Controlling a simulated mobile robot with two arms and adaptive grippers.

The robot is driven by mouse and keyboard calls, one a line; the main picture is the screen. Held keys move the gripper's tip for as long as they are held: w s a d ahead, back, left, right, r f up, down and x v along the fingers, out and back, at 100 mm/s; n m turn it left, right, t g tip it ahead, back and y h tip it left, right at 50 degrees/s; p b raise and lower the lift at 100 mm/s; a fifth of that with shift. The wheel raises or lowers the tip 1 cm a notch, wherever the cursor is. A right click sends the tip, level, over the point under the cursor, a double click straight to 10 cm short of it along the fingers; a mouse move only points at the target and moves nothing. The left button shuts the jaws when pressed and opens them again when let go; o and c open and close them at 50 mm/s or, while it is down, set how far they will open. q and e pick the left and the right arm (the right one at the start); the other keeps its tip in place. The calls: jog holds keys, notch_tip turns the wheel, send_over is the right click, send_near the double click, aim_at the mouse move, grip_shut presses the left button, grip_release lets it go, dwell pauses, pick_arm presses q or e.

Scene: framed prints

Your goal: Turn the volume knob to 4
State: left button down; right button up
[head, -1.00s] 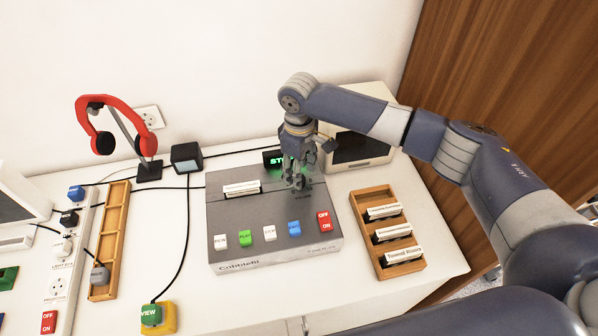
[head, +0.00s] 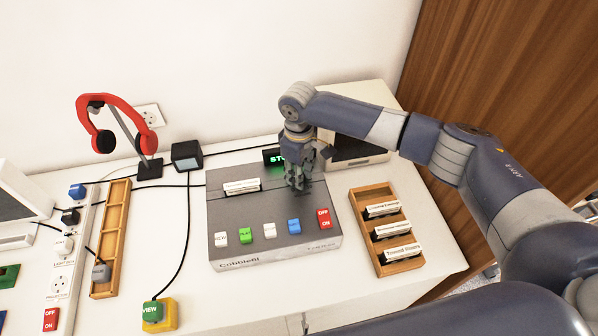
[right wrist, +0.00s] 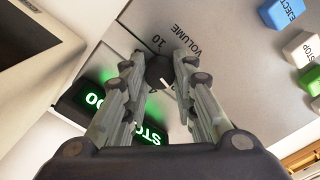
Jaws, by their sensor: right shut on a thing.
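The volume knob (right wrist: 158,72) is a small dark round knob on the grey player (head: 327,245). In the right wrist view it sits between the fingertips of my right gripper (right wrist: 159,70), which is shut on it. A white pointer mark shows on the knob's lower side, towards partly covered scale marks. "VOLUME" and "10" are printed beside the knob; the exact setting is hard to read. In the head view my right gripper (head: 300,187) points down at the player's back right and hides the knob. My left gripper is not in view.
The player carries coloured buttons (head: 269,230) along its front and a white-labelled cassette (head: 242,186). A green-lit display (head: 275,158) stands behind it. A wooden cassette rack (head: 360,220) is on the right. Red headphones (head: 104,142) on a stand and a power strip (head: 70,255) are left.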

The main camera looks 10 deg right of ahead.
jog(key=shift+r+m+p, duration=0.15)
jog(key=shift+m+p, duration=0.15)
jog(key=shift+p, duration=0.15)
jog(key=m+p, duration=0.5)
jog(key=p, duration=0.1)
jog(key=shift+r+m+p, duration=0.1)
jog(key=shift+m+p, duration=0.2)
jog(key=shift+p, duration=0.1)
jog(key=shift+m+p, duration=1)
jog(key=shift+m, duration=0.2)
pick_arm(q)
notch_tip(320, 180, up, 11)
jog(key=p, duration=0.1)
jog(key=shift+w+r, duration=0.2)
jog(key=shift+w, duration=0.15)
pick_arm(e)
jog(key=shift+f+m, duration=0.2)
jog(key=shift+m, duration=0.8)
pick_arm(q)
jog(key=shift+p, duration=0.3)
pick_arm(e)
jog(key=o, duration=1.1)
jog(key=shift+c, duration=0.2)
